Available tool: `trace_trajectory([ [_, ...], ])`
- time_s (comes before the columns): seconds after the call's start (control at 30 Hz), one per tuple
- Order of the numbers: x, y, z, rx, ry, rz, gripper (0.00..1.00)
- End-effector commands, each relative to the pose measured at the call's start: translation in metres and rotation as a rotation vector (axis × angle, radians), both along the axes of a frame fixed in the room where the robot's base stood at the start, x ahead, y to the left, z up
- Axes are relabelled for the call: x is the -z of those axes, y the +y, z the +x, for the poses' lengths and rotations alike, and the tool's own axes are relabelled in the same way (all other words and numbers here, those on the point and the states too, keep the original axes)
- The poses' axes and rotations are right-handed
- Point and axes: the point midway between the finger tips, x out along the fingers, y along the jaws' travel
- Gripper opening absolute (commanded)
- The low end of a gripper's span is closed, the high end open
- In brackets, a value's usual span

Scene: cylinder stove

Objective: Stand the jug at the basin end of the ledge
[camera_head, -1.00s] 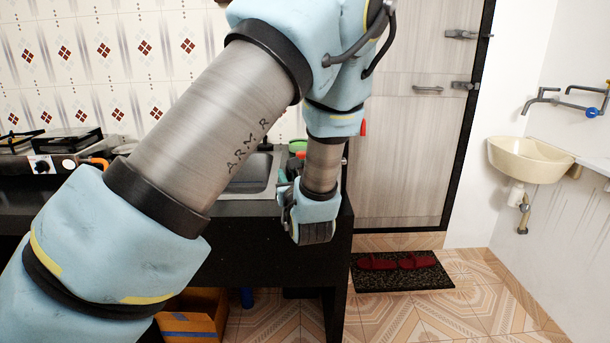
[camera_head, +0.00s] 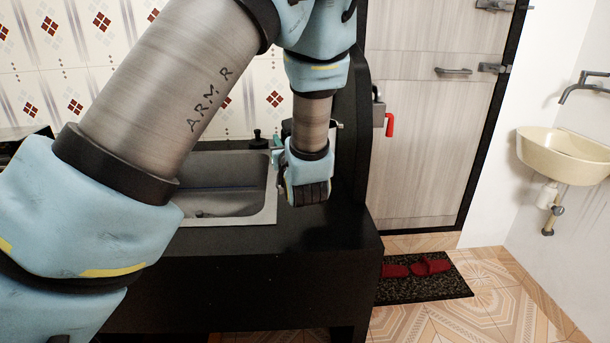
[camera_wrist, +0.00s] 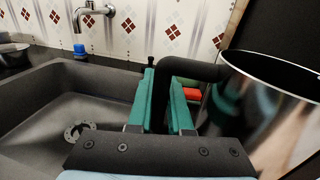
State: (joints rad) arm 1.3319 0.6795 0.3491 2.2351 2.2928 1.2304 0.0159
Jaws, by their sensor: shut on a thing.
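The jug (camera_wrist: 265,105) is shiny metal with a black handle (camera_wrist: 190,68) and stands out at the right of the wrist view. My gripper (camera_wrist: 165,95) has green fingers, one on each side of the handle, and is shut on it. In the head view my gripper (camera_head: 280,160) is over the black counter, just right of the sink, and the jug is hidden behind it. The jug's base is out of view, so I cannot tell if it touches the counter. A cream wall basin (camera_head: 562,158) is at the far right; its ledge is not clear.
The grey sink (camera_head: 230,203) is left of my gripper, with a tap (camera_wrist: 92,12) above it. Bare black counter (camera_head: 300,250) lies in front. A door (camera_head: 425,150), a dark mat (camera_head: 430,290) with red slippers and open tiled floor are to the right.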

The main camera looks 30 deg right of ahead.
Motion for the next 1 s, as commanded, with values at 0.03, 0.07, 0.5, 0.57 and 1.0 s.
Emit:
trace_trajectory([
  [0.03, 0.005, 0.0, 0.0, 0.0, 0.0, 0.004, 0.0],
  [0.07, 0.01, 0.0, 0.0, 0.0, 0.001, 0.005, 0.0],
  [0.5, 0.064, 0.0, 0.0, -0.001, 0.001, 0.002, 0.0],
  [0.57, 0.073, 0.001, 0.0, -0.001, 0.001, 0.005, 0.0],
  [1.0, 0.098, 0.0, 0.0, 0.0, -0.001, 0.0, 0.0],
])
